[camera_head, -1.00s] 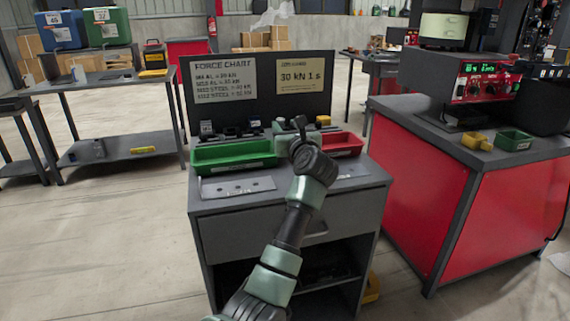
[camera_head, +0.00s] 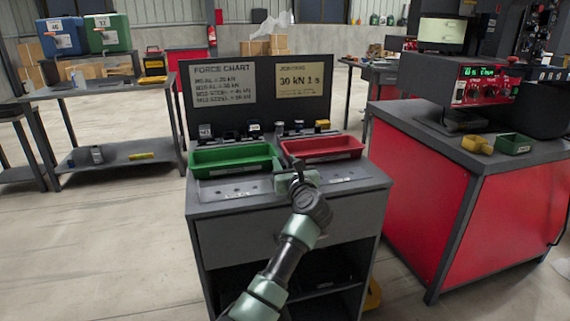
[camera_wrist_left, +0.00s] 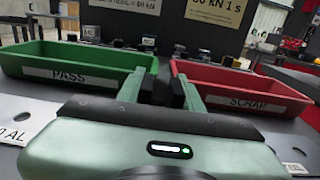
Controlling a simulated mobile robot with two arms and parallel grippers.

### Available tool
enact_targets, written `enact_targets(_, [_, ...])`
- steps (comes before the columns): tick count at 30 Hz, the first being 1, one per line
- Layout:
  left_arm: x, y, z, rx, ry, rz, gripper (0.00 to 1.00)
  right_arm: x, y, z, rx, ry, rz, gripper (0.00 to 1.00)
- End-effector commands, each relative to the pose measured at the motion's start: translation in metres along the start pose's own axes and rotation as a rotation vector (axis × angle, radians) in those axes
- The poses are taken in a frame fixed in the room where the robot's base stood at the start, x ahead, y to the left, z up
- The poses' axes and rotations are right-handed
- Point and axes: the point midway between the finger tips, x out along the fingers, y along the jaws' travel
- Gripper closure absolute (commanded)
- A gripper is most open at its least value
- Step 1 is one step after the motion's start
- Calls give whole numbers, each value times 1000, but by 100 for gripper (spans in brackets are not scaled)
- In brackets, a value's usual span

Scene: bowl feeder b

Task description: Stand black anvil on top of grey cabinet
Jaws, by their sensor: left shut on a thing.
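The grey cabinet (camera_head: 290,222) stands in the middle of the head view, with a drawer front and an open shelf below. My left gripper (camera_head: 296,180) is above the front part of its top, in front of the gap between the two bins. In the left wrist view its fingers (camera_wrist_left: 160,92) are shut on a small dark thing, taken as the black anvil (camera_wrist_left: 160,90). My right gripper is in neither view.
A green bin (camera_head: 234,158) and a red bin (camera_head: 322,148) stand on the cabinet. Several small dark pieces line up behind them under a dark sign board (camera_head: 265,95). Flat grey plates (camera_head: 232,190) lie in front. A red workbench (camera_head: 420,185) stands at right.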

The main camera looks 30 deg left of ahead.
Motion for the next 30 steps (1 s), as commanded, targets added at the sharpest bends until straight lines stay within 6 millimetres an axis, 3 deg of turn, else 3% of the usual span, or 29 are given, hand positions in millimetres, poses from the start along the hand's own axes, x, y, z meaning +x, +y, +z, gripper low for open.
enact_targets(3, [0, 0, -1, -1, -2, 0, 100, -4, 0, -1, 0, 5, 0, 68])
enact_targets(4, [0, 0, -2, 0, 0, 0, 58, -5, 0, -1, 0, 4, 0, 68])
enact_targets(6, [0, 0, -2, 0, 1, 0, 42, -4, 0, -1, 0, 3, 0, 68])
enact_targets(17, [0, 0, 2, 0, 0, 0, 42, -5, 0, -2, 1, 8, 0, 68])
enact_targets(30, [-88, -1, 0, -3, 3, -3, 42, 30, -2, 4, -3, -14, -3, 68])
